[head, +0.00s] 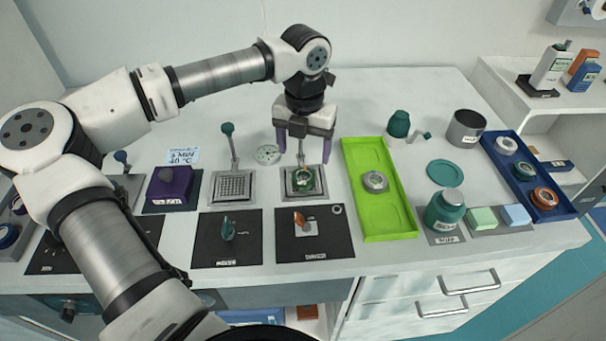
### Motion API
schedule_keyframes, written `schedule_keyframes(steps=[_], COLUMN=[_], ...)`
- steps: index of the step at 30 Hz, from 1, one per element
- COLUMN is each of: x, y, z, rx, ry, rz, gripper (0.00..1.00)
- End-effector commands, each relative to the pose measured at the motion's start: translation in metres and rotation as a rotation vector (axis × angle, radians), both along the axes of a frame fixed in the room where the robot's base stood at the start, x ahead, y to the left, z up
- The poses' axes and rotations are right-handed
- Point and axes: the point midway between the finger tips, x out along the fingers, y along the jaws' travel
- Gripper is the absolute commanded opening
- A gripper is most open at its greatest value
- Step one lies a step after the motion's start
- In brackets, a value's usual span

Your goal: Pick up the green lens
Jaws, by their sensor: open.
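A small teal-green upright disc (227,229), which looks like a lens, stands on a black mat left of centre. Another round piece with a green base and a pale ring (304,180) sits on a square metal plate, and I cannot tell for sure which of the two is the green lens. My gripper (304,150) is open, pointing down with its purple fingers apart. It is above and behind the metal plate, with nothing seen between the fingers. The teal disc is in front and to the left of it.
A similar brown piece (300,219) stands on the right black mat. A lime tray (386,222) holds a metal ring. A purple box (169,184) and a gridded plate with a post (233,187) lie left. A green jar (444,211) and a blue tray (520,190) are right.

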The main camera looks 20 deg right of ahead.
Motion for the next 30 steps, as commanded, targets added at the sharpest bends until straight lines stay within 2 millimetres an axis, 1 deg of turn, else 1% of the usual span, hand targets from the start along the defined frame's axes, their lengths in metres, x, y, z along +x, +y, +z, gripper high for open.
schedule_keyframes(steps=[3,8,11,15,18,21,26,30], x=[-0.001,-0.002,-0.004,-0.005,-0.004,-0.004,-0.004,-0.004], y=[-0.001,0.0,0.001,0.002,0.002,0.002,0.002,0.002], z=[-0.012,-0.022,-0.034,-0.056,-0.066,-0.069,-0.069,-0.069], rx=[-0.002,-0.002,-0.002,-0.003,-0.002,-0.003,-0.003,-0.003], ry=[0.001,0.003,0.006,0.004,0.002,0.001,0.0,0.0], rz=[-0.002,-0.003,-0.004,-0.002,-0.003,-0.003,-0.003,-0.003], gripper=[0.75,0.75,0.75,0.75,0.75,0.75,0.75,0.56])
